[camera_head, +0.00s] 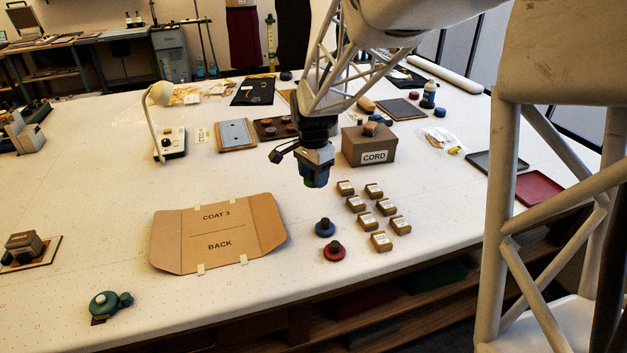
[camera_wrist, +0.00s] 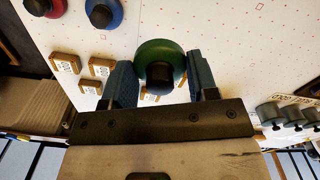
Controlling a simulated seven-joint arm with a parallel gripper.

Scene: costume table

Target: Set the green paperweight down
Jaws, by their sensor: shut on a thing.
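The green paperweight (camera_wrist: 160,52) is a round green disc with a dark knob, held between my two fingers in the wrist view. My gripper (camera_wrist: 161,75) is shut on it, one finger on each side. In the head view my gripper (camera_head: 317,178) points down above the white table, left of the CORD box and behind the blue paperweight. The paperweight is mostly hidden by the fingers there. It appears to be off the table. A blue paperweight (camera_head: 325,228) and a red paperweight (camera_head: 335,251) stand on the table in front.
Several small labelled boxes (camera_head: 379,241) stand right of the paperweights. The brown CORD box (camera_head: 368,146) is behind them. A tan COAT 3 BACK pattern (camera_head: 216,231) lies to the left. A dark green object (camera_head: 104,304) sits near the front edge. Bare table lies left of the pattern.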

